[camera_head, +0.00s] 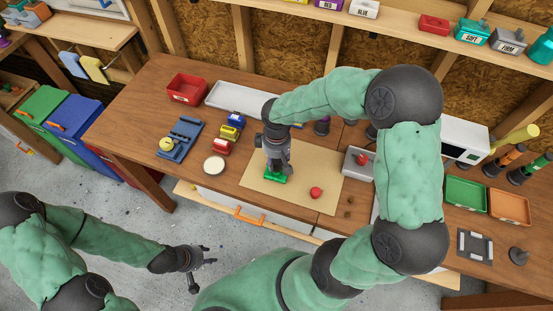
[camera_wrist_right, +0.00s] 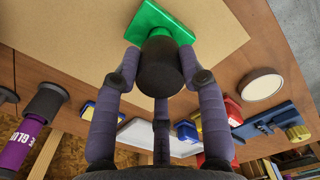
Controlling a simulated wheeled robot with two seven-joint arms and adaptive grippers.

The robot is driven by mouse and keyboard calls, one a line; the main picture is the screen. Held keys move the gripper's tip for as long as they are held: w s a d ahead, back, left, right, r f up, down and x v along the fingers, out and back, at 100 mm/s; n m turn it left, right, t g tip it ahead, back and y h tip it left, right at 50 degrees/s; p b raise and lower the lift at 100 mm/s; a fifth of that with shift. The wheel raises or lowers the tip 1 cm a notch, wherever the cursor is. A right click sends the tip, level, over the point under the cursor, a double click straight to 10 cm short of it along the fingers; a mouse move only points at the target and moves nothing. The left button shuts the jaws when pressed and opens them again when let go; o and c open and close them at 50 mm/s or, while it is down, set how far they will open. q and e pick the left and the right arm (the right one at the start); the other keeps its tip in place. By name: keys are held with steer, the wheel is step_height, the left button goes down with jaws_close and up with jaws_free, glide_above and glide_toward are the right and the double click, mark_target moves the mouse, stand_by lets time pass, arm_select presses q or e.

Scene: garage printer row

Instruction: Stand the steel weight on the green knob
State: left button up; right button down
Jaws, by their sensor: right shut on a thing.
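The green knob (camera_head: 275,178) sits on the tan mat (camera_head: 300,198), with its flat green part showing. It also shows in the right wrist view (camera_wrist_right: 148,17). My left gripper (camera_head: 203,268) is open and empty, low in front of the bench.
A red ball-like piece (camera_head: 316,193) lies right of the gripper on the mat. A small scale (camera_head: 358,168) stands further right. My right arm hides part of the bench.

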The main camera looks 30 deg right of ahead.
stand_by(0.3)
jaws_free()
steer(key=shift+f, duration=0.1)
stand_by(0.7)
step_height(320, 180, up, 12)
stand_by(0.6)
stand_by(0.4)
